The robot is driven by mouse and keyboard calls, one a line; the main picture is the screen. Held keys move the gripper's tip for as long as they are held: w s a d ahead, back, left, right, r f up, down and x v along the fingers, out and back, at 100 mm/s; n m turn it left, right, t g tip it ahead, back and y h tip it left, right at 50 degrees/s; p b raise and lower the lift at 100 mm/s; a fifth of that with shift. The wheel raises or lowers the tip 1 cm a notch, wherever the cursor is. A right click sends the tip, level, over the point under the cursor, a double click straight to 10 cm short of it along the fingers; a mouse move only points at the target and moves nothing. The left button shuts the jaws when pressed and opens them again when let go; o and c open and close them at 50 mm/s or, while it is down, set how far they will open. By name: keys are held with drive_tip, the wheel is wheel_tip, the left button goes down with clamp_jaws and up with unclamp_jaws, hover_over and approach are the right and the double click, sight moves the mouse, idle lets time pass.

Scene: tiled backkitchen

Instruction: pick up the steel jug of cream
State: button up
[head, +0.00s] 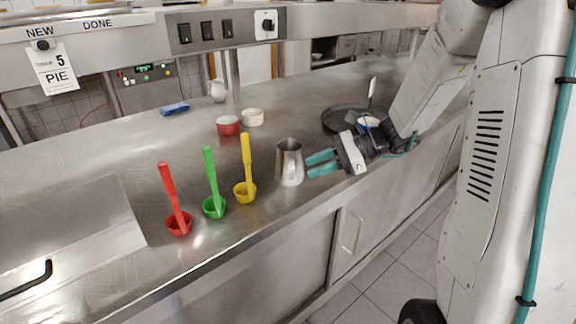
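The steel jug (289,163) stands upright on the steel counter, right of the yellow ladle. I cannot see its contents from here. My gripper (311,164) is just right of the jug, with its two teal fingers pointing left toward it. The fingers are apart with a gap between them, and nothing shows between them. The fingertips are close to the jug's right side; I cannot tell whether they touch it.
Red (178,223), green (213,206) and yellow (245,190) ladles stand left of the jug. Red (228,125) and cream (252,117) ramekins, a white jug (217,91) and a blue sponge (174,109) are behind. A dark pan (340,118) lies behind my gripper. The counter's front edge runs below.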

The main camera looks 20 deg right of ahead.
sight(290, 171)
drive_tip(key=shift+w+d+f+m+t, duration=0.3)
drive_tip(key=shift+w+d+f+m, duration=0.05)
drive_tip(key=shift+w+d+m, duration=0.05)
drive_tip(key=shift+w+a+f, duration=0.15)
drive_tip(key=shift+w, duration=0.1)
drive_tip(key=x, duration=0.7)
drive_tip(key=shift+a, duration=0.25)
clamp_jaws()
